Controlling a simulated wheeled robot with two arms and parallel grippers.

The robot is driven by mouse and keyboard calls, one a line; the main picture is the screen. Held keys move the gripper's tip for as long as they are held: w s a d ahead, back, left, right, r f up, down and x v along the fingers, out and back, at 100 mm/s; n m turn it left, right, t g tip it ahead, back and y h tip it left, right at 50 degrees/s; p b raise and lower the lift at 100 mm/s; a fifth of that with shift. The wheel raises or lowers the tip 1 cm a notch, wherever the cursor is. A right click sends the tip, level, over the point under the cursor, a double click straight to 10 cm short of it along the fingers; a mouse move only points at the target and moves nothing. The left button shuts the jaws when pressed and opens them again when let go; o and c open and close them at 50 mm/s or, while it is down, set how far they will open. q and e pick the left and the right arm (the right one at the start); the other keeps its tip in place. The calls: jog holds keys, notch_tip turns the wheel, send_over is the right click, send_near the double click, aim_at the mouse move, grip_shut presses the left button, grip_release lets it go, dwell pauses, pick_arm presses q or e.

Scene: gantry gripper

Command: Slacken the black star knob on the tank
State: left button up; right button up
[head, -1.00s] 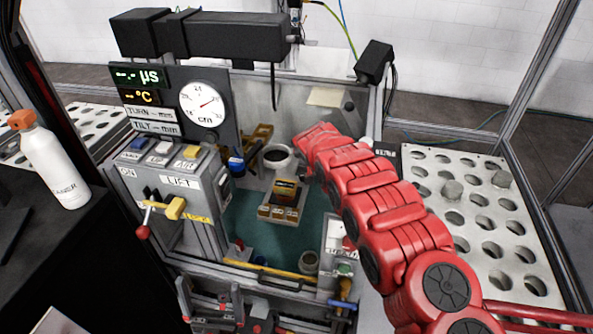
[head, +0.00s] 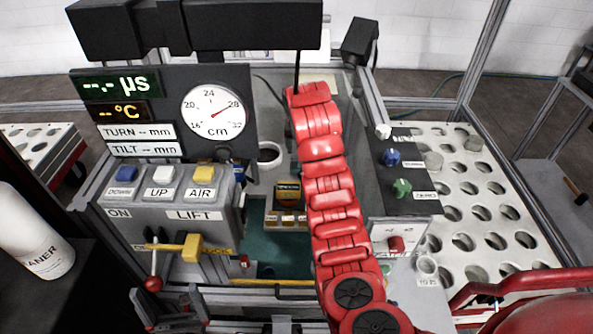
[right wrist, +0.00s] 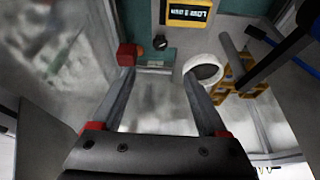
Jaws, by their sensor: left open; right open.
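The tank (head: 283,247) with a green floor stands in the middle of the head view, partly hidden by my red right arm. My right gripper is hidden behind that arm in the head view. In the right wrist view the right gripper (right wrist: 158,70) is open, with nothing between its fingers. A small dark round knob (right wrist: 160,43) lies beyond the fingertips, apart from them; I cannot tell whether it is the star knob. A red block (right wrist: 128,55) shows at the left fingertip. My left gripper (head: 172,302) is open and empty low in the head view, before the lift panel.
The lift panel (head: 180,215) with a yellow-handled lever (head: 192,247) stands left of the tank. A perforated tray (head: 470,205) stands right; a white bottle (head: 35,235) stands left.

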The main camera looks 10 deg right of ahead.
jog(key=b+x, duration=0.1)
jog(key=x, duration=1.4)
jog(key=shift+w, duration=0.15)
jog(key=shift+w+f, duration=0.15)
jog(key=shift+f, duration=0.1)
jog(key=shift+w+f, duration=0.25)
jog(key=shift+f, duration=0.45)
jog(key=shift+d, duration=0.1)
grip_shut()
jog(key=shift+d+n, duration=0.1)
jog(key=shift+n, duration=0.2)
jog(key=shift+s+f+n+y, duration=0.15)
jog(key=shift+n+y, duration=0.15)
jog(key=shift+n, duration=0.2)
